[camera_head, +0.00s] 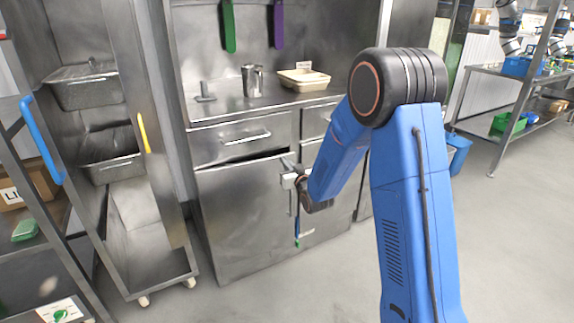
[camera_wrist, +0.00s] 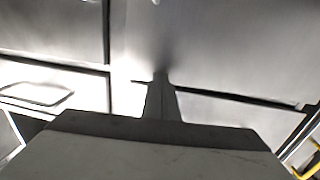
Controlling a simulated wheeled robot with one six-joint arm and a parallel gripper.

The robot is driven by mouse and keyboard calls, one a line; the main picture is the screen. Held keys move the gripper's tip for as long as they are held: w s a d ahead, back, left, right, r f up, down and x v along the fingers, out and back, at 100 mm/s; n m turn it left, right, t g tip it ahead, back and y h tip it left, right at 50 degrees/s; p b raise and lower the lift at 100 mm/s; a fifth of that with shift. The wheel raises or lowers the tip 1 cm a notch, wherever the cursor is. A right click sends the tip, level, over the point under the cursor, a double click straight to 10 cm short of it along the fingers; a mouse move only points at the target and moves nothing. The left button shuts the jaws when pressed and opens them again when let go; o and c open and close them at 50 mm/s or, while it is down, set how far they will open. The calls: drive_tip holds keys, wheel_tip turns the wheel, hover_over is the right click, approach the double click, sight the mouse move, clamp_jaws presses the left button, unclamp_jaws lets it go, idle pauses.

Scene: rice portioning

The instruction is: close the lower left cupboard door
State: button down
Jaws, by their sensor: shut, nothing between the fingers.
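The lower left cupboard door (camera_head: 240,220) is a plain steel panel below the drawer in the head view. A dark wedge-shaped gap shows along its top edge, so it looks slightly ajar. My gripper (camera_head: 287,172) is at the upper right of this door, close to its vertical handle (camera_head: 291,203). Whether it touches the door cannot be told. In the wrist view my gripper (camera_wrist: 161,78) is shut and empty, its tips close in front of steel panels with dark gaps between them. My blue arm hides part of the right side of the cupboard.
Above the door is a shut drawer (camera_head: 240,140). The worktop holds a metal cup (camera_head: 252,80) and a tray (camera_head: 304,79). A wheeled rack (camera_head: 150,245) stands at the left, near the cupboard. The floor (camera_head: 300,290) in front is clear.

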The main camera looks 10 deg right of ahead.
drive_tip(key=x, duration=0.4)
drive_tip(key=shift+w+r, duration=0.15)
drive_tip(key=shift+d+r, duration=0.1)
drive_tip(key=shift+r, duration=0.05)
